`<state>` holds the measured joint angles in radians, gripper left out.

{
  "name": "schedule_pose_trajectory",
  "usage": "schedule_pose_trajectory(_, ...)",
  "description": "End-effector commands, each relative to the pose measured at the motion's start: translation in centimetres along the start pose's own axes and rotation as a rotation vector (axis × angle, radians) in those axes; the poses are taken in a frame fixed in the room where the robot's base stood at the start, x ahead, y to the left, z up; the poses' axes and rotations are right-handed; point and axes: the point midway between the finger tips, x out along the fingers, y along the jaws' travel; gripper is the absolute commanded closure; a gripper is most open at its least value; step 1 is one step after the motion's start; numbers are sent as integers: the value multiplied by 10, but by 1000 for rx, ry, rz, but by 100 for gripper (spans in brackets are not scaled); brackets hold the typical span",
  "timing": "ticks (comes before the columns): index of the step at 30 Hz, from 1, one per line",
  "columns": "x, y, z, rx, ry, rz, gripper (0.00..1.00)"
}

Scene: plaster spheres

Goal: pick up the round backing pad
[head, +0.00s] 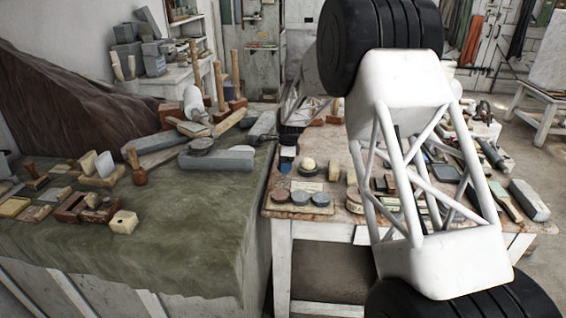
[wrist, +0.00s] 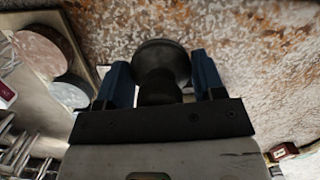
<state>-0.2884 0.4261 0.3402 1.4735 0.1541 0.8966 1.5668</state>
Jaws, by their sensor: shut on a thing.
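The round backing pad (wrist: 162,60) is dark, with a wide round head and a narrower neck, in the middle of the wrist view. My gripper (wrist: 163,80) is shut on it, with one blue finger on each side. The pad is over the speckled table top, but I cannot tell how high. In the head view my gripper (head: 287,153) is small, near the left back part of the worn white-legged table (head: 283,212). The pad is too small to make out clearly there.
A board with several round discs (head: 300,198) lies in front of my gripper; discs also show in the wrist view (wrist: 45,50). A pale rounded thing (head: 308,165) stands to the right. Tools crowd the table's right side. A green-covered bench (head: 190,240) adjoins at left.

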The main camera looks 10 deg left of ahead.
Motion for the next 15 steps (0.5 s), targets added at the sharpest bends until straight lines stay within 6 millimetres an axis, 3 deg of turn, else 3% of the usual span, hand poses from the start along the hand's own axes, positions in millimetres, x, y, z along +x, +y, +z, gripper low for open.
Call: schedule_pose_trajectory(15, -10, 80, -8, 0, 0, -2, 62)
